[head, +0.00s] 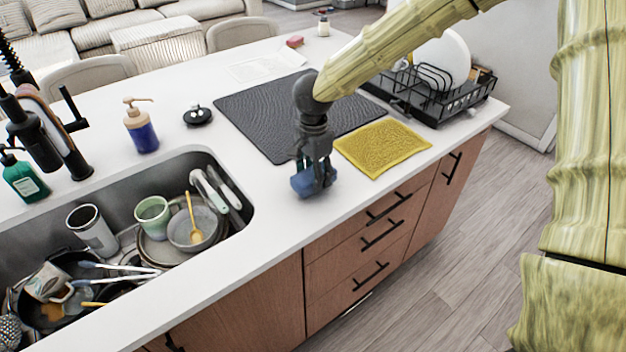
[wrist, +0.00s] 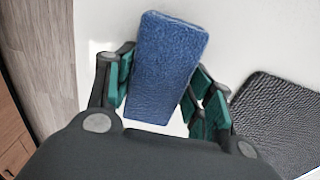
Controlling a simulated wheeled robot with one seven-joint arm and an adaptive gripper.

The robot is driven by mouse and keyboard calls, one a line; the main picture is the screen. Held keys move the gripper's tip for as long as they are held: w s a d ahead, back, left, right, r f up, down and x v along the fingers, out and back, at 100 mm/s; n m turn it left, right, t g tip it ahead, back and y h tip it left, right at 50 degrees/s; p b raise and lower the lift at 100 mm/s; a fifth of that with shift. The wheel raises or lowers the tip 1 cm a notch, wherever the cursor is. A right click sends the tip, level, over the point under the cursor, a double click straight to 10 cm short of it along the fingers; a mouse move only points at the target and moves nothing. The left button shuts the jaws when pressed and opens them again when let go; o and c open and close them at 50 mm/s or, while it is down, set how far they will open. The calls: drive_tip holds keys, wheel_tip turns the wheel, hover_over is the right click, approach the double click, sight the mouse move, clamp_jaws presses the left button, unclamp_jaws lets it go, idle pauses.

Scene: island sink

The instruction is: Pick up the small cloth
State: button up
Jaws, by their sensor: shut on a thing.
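My gripper (head: 315,172) points down over the counter near its front edge, shut on a blue, rough-textured block (head: 301,184) that looks like a sponge or a folded cloth. In the wrist view the blue block (wrist: 167,65) sits at a tilt between the green-padded fingers (wrist: 163,88). Whether it touches the counter or hangs just above it I cannot tell. A yellow, flat square cloth (head: 382,148) lies on the counter to the right of my gripper, apart from it.
A dark drying mat (head: 262,112) lies behind my gripper. A black dish rack (head: 440,98) with a white plate stands at back right. The sink (head: 240,205) at left holds dishes. A soap bottle (head: 141,132) and a black lid (head: 198,116) stand behind it.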

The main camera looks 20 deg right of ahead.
drive_tip(key=shift+r, duration=0.6)
drive_tip(key=s+a+r+b, duration=0.1)
drive_tip(key=s+a, duration=0.1)
drive_tip(key=s, duration=0.5)
drive_tip(key=s+a+b, duration=0.1)
drive_tip(key=s+b, duration=0.1)
drive_tip(key=s, duration=0.6)
drive_tip(key=shift+s+a+r, duration=0.3)
drive_tip(key=shift+a+r, duration=0.05)
